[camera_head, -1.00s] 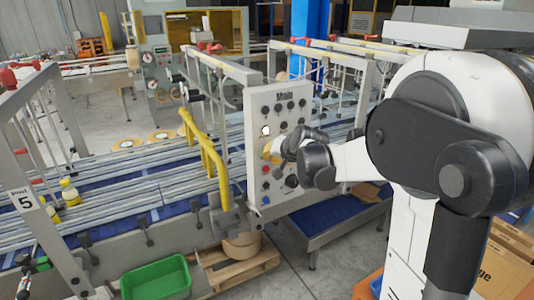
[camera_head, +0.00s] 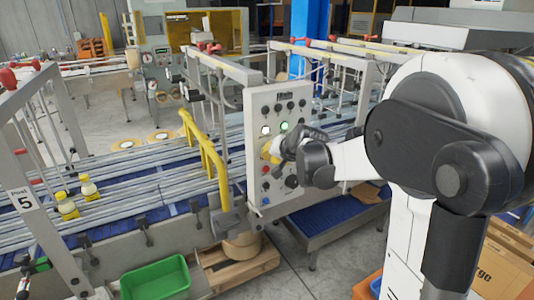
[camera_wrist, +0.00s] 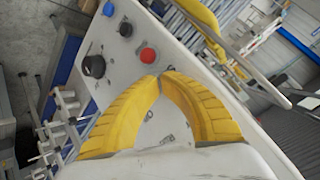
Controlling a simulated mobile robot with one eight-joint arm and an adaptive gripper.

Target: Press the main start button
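The grey control panel (camera_head: 255,110) labelled "Main" stands upright mid-picture in the head view. A white light (camera_head: 265,130) and a green light (camera_head: 284,126) glow on it, among several dark buttons. My gripper (camera_head: 268,152) is at the panel's face, below these lights. In the wrist view the yellow fingers of my gripper (camera_wrist: 160,78) are shut, tips together, with nothing seen between them. A red button (camera_wrist: 148,55), a black button, a blue button (camera_wrist: 108,9) and a black knob (camera_wrist: 94,66) show beyond the tips. I cannot tell whether the tips touch the panel. No start label is readable.
A yellow rail (camera_head: 205,150) stands left of the panel. A green bin (camera_head: 157,279) and a wooden pallet (camera_head: 245,265) are on the floor in front.

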